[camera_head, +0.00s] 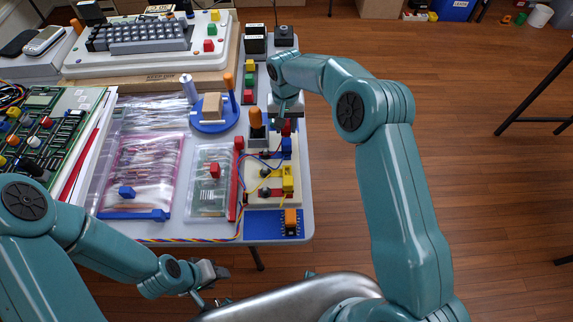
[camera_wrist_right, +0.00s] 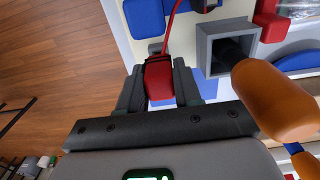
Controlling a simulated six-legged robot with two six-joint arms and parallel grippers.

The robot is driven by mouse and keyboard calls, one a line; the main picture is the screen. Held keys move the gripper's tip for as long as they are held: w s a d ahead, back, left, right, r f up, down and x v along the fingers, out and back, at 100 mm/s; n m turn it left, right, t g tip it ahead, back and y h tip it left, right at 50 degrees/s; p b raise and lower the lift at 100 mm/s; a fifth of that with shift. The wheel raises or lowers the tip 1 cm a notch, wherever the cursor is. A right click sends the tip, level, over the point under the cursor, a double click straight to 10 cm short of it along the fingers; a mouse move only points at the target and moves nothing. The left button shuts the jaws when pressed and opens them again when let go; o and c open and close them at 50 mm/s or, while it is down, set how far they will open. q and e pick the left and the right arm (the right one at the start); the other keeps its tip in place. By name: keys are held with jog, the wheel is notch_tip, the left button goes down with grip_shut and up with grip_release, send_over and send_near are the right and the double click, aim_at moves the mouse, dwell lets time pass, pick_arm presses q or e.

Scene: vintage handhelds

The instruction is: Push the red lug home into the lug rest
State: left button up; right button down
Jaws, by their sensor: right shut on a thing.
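My right gripper (camera_head: 286,116) is over the cream board at the table's right edge. In the right wrist view its two dark fingers (camera_wrist_right: 159,85) are shut on the red lug (camera_wrist_right: 158,80). A red wire runs from the lug's far end up out of that picture. A grey square socket (camera_wrist_right: 228,47) with a dark opening stands to the right of the lug, apart from it. I cannot tell whether this is the lug rest. My left gripper (camera_head: 212,280) hangs low in front of the table, away from the board; its finger opening is unclear.
The cream board (camera_head: 262,196) carries blue and yellow blocks and wires. An orange handle (camera_wrist_right: 275,98) stands close to my right gripper. A blue round stand (camera_head: 215,122) and clear bags (camera_head: 145,165) lie to the left. Floor to the right is open.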

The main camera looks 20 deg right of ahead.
jog(key=shift+f+b, duration=0.35)
jog(key=shift+f, duration=0.1)
dwell(0.3)
jog(key=c, duration=0.7)
grip_release()
jog(key=shift+c, duration=1.4)
jog(key=shift+r+p, duration=2.15)
jog(key=shift+r, duration=1.45)
